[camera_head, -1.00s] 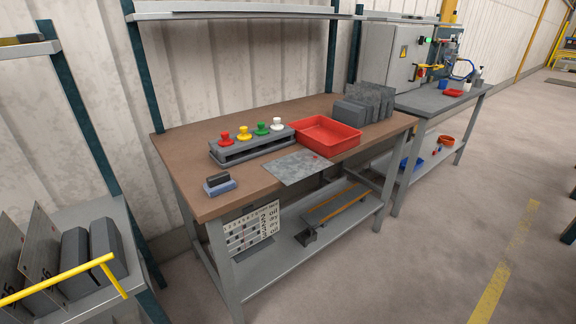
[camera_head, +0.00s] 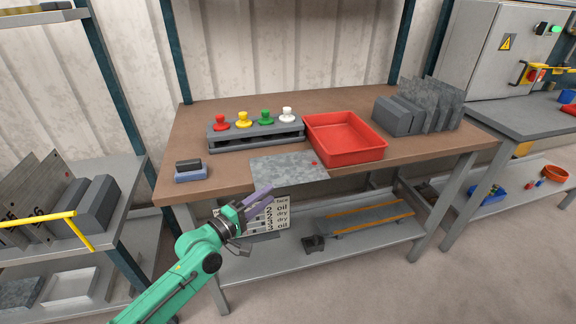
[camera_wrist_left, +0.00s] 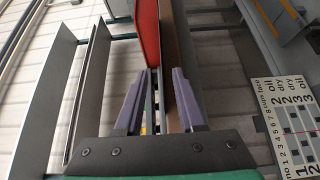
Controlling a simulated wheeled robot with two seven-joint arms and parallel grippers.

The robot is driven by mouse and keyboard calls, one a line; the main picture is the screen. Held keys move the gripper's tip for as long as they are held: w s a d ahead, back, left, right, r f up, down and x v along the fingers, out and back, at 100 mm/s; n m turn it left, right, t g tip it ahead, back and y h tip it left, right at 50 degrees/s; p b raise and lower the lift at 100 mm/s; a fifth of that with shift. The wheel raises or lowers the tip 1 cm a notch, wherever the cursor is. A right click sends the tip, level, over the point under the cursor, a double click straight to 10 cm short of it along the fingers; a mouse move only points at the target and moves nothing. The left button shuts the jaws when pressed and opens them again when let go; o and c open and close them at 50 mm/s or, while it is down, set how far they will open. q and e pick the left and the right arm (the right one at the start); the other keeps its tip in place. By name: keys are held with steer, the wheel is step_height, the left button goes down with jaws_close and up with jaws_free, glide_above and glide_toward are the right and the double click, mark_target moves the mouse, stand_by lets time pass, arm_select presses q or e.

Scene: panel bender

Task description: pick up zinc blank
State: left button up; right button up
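The zinc blank (camera_head: 288,168) is a flat, mottled grey sheet with a small red mark near its right end. It lies on the brown workbench (camera_head: 225,175) and reaches its front edge. My left gripper (camera_head: 268,192) has purple fingers and is just in front of the blank's front edge. In the left wrist view the fingers of my left gripper (camera_wrist_left: 160,75) stand apart. A thin grey edge shows in line with their gap; I cannot tell if they touch it. My right gripper is not in view.
A red tray (camera_head: 345,155) stands right behind the blank. A grey rack (camera_head: 225,143) with coloured knobs is behind it at the left. A small blue-and-black block (camera_head: 190,172) lies farther left. A printed chart (camera_head: 278,216) hangs below the bench front.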

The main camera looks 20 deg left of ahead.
mark_target(284, 183)
arm_select(q)
steer(key=p+x, duration=0.1)
steer(key=x, duration=0.6)
steer(key=shift+w+d+f, duration=0.1)
steer(key=shift+w+f, duration=0.05)
steer(key=shift+w, duration=0.2)
steer(key=shift+s, duration=0.1)
jaws_close()
stand_by(0.8)
